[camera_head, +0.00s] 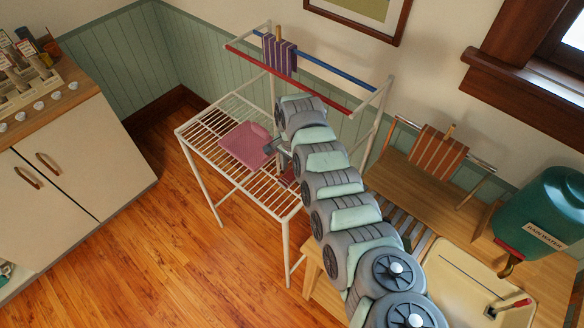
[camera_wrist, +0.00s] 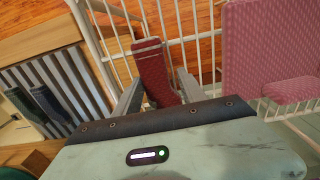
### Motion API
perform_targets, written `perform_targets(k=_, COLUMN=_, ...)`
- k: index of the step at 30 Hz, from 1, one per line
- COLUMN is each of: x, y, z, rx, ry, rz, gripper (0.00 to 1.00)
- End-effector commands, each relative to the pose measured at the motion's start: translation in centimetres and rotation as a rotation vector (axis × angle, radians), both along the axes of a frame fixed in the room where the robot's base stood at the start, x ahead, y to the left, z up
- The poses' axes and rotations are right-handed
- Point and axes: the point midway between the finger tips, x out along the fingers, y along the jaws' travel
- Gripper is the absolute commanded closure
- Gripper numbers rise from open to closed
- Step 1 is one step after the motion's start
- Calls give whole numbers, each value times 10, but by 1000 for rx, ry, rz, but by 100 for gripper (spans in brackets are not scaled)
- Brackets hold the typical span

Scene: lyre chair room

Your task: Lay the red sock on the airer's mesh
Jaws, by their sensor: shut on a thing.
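The red sock (camera_wrist: 150,66) is patterned, with pale bands near its far end, and sits between the fingers of my gripper (camera_wrist: 158,92), which is shut on it. In the head view my gripper (camera_head: 281,155) is at the airer's near right side, mostly hidden by my arm; a little dark red shows beside it. The airer's white mesh (camera_head: 222,112) is a shelf of thin bars. In the wrist view, white bars (camera_wrist: 207,50) lie behind and right of the sock. I cannot tell whether the sock touches them.
A pink cloth item (camera_head: 246,145) lies on the mesh, left of my gripper; it also shows in the wrist view (camera_wrist: 265,45). A striped cloth (camera_head: 279,54) hangs on the upper rail. Dark socks (camera_wrist: 48,102) lie on slats at left. The mesh's front is bare.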

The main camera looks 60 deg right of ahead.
Motion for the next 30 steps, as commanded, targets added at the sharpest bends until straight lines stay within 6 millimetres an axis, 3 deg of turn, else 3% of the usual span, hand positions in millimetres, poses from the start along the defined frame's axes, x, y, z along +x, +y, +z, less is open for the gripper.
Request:
perform_targets(k=6, x=1, y=0, z=-3, rx=-1, ry=-1, rz=0, gripper=97)
perform_targets(k=7, x=0, y=0, z=-3, rx=-1, ry=-1, rz=0, gripper=51)
perform_targets(k=14, x=0, y=0, z=-2, rx=-1, ry=-1, rz=0, gripper=32)
perform_targets(k=23, x=0, y=-1, z=-1, rx=-1, ry=-1, rz=0, gripper=30)
perform_targets(k=30, x=2, y=-1, z=13, rx=-4, ry=-4, rz=0, gripper=30)
